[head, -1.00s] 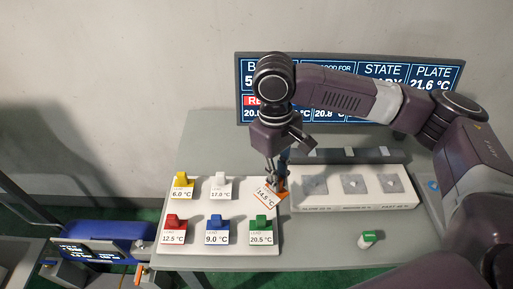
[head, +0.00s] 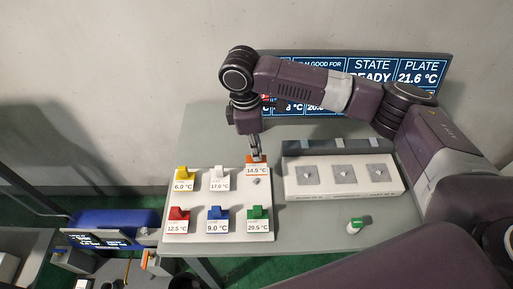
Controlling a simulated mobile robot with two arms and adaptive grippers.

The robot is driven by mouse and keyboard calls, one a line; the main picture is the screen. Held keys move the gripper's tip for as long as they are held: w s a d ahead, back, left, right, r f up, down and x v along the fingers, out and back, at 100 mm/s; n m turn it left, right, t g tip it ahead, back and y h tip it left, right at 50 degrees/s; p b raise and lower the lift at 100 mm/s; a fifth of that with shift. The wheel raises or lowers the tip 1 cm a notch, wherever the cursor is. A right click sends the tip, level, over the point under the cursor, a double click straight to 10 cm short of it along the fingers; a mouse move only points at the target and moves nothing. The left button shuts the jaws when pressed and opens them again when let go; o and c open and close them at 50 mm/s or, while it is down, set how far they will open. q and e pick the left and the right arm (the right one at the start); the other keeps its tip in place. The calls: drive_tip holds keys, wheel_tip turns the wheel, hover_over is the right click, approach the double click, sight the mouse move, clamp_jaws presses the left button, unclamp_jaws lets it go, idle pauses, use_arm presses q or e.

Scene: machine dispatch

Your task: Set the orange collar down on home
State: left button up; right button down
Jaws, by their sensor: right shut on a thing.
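The orange collar (head: 254,159) carries a white label reading 14.5 °C. My right gripper (head: 256,154) points down and is shut on it, at the back right edge of the white board (head: 196,198). The collar looks upright, its label facing forward. An empty place with a small grey peg (head: 256,181) shows on the board just in front of the collar. No sign marks this place as home. I cannot tell how high the collar is above the board. My left gripper is not in view.
The board also holds yellow (head: 184,173), white (head: 219,172), red (head: 178,213), blue (head: 217,212) and green (head: 257,212) collars with labels. Right of it stands a white block (head: 327,192) with three grey plates. A green-and-white piece (head: 357,222) lies in front. A display (head: 396,75) stands behind.

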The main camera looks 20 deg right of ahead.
drive_tip(key=shift+r+p, duration=0.15)
drive_tip(key=shift+p, duration=0.3)
drive_tip(key=shift+f+b, duration=0.4)
drive_tip(key=shift+f, duration=1.55)
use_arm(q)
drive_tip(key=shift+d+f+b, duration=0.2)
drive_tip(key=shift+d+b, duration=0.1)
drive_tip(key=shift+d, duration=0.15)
use_arm(e)
drive_tip(key=shift+f, duration=1.1)
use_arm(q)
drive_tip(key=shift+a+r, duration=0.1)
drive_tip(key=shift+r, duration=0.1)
use_arm(e)
drive_tip(key=shift+r+p, duration=0.1)
drive_tip(key=shift+p, duration=0.35)
use_arm(q)
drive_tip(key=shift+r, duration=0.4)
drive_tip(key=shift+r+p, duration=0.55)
drive_tip(key=shift+p, duration=0.1)
use_arm(e)
drive_tip(key=shift+s, duration=0.1)
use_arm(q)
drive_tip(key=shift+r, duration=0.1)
